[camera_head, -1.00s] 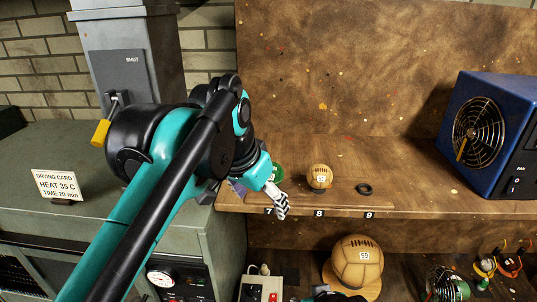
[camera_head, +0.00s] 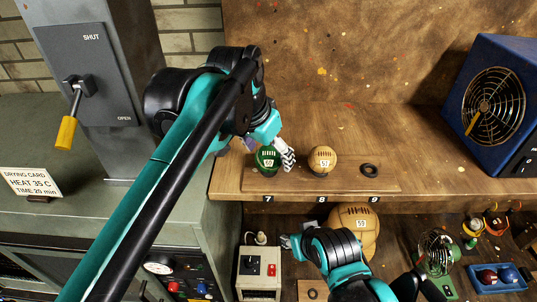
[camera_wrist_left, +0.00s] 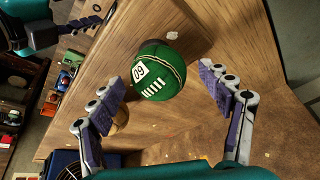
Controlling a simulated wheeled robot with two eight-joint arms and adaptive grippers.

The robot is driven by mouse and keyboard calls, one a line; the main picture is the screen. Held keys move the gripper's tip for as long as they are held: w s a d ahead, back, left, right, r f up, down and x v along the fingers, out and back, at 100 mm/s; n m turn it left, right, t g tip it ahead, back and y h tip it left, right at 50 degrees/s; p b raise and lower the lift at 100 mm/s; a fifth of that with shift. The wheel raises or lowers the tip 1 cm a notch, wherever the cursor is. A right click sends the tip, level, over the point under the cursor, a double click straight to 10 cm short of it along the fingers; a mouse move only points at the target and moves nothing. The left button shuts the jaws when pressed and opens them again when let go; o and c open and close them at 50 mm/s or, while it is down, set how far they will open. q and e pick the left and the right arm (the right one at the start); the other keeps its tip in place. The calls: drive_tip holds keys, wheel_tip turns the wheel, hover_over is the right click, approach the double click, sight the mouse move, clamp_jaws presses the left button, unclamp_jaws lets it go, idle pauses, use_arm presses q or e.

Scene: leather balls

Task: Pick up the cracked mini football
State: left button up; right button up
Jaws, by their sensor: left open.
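In the left wrist view the green ball (camera_wrist_left: 159,70) lies between the spread fingers of my left gripper (camera_wrist_left: 165,84), with gaps on both sides. In the head view my left gripper (camera_head: 285,158) is beside this ball, partly hidden by its own arm. A tan ball (camera_head: 322,160) with lacing stands above label 8. A larger tan ball (camera_head: 355,222), numbered 59, is below the shelf. I cannot make out a crack on any ball. My right gripper (camera_head: 290,243) is low, below the shelf.
A black ring (camera_head: 369,170) lies above label 9. A blue fan box (camera_head: 490,110) stands at the right. A grey column with a lever (camera_head: 72,115) and a drying card (camera_head: 30,183) are at the left. A control box (camera_head: 260,272) stands below the shelf. The shelf's rear is clear.

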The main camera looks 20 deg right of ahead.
use_arm(q)
drive_tip(key=shift+x, duration=0.85)
drive_tip(key=shift+s+r, duration=0.1)
drive_tip(key=shift+s, duration=0.05)
drive_tip(key=c, duration=1.3)
